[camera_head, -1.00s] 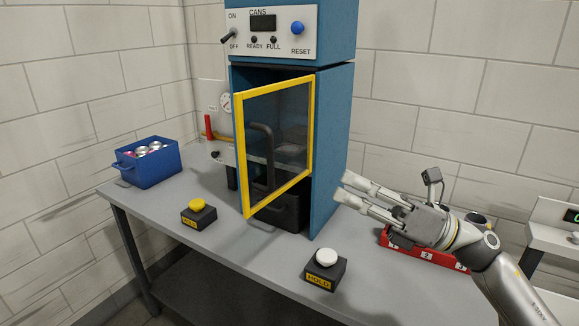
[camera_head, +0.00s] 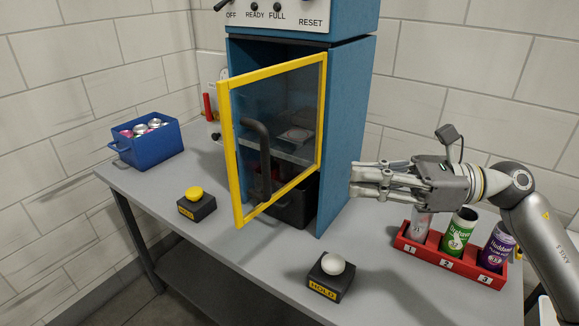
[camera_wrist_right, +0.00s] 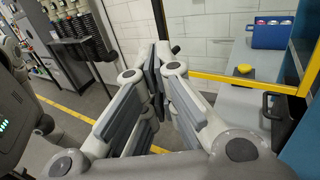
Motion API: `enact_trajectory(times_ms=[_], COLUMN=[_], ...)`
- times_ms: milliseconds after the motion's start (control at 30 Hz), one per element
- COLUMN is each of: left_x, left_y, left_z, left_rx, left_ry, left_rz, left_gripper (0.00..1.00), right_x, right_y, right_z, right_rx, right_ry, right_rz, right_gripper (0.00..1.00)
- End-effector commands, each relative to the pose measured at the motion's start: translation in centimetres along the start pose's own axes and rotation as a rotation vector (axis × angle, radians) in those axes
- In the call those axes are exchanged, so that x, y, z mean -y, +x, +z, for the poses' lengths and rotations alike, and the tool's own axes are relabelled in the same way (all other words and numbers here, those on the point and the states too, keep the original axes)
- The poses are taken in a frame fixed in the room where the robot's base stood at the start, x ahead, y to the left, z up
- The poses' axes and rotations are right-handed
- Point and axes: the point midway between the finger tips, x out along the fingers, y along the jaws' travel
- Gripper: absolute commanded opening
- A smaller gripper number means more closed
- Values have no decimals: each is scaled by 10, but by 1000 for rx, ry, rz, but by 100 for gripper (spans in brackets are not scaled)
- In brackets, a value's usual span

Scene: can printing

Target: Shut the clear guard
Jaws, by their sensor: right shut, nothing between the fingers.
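The clear guard (camera_head: 292,113) is a transparent panel in a yellow frame on the front of the blue machine (camera_head: 345,130). It stands swung open toward the left, with a dark handle (camera_head: 262,150) on it. Part of its yellow frame (camera_wrist_right: 220,80) also shows in the right wrist view. My right gripper (camera_head: 354,181) is to the right of the machine, above the table, apart from the guard. Its fingers are together and empty, and they fill the middle of the right wrist view (camera_wrist_right: 157,60). My left gripper is not in view.
A red rack (camera_head: 440,264) with several cans stands below my right arm. Two HOLD buttons, one yellow (camera_head: 194,194) and one white (camera_head: 332,264), sit on the grey table (camera_head: 235,255). A blue bin (camera_head: 147,147) of cans stands at the left.

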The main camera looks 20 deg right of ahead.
Motion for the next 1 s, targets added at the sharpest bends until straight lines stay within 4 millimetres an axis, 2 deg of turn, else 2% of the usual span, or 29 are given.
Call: enact_trajectory(times_ms=[100,200,333,600,800,1000], left_x=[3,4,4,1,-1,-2], left_y=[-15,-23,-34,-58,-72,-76], left_z=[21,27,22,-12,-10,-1], left_rx=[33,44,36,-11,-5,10], left_ry=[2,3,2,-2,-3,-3], left_rz=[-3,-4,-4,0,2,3], left_gripper=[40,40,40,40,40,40], right_x=[0,-1,0,0,0,0], right_y=[17,32,50,88,109,119], right_z=[5,6,6,7,5,2], right_rx=[1,2,4,5,4,3], right_ry=[0,-1,0,1,2,1], right_rz=[2,2,1,1,0,-1], right_gripper=[0,0,0,0,0,0])
